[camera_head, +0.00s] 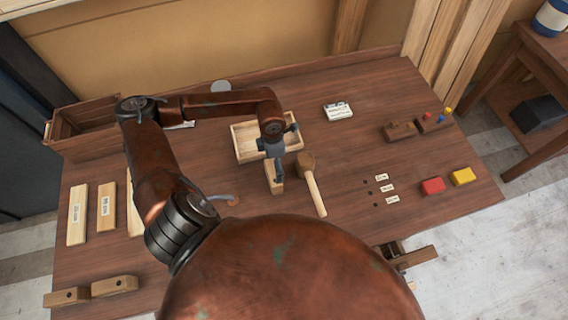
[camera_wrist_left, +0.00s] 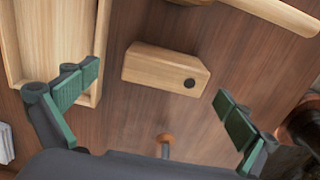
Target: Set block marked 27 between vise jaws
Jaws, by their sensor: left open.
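A pale wooden block (camera_head: 275,182) stands on the workbench below my left gripper (camera_head: 277,163). In the left wrist view the block (camera_wrist_left: 165,70) shows a dark round spot on one end; I can read no number on it. My left gripper (camera_wrist_left: 155,98) is open, with the block ahead between its two green-padded fingers and apart from both. The vise (camera_head: 405,257) is at the bench's front edge, partly hidden by my own body; its jaw gap cannot be made out clearly. My right gripper is not in view.
Labelled boards (camera_head: 77,215) and two drilled blocks (camera_head: 115,286) lie at left. Red (camera_head: 433,186) and yellow (camera_head: 463,176) pieces lie at right. The bench's centre right has free room.

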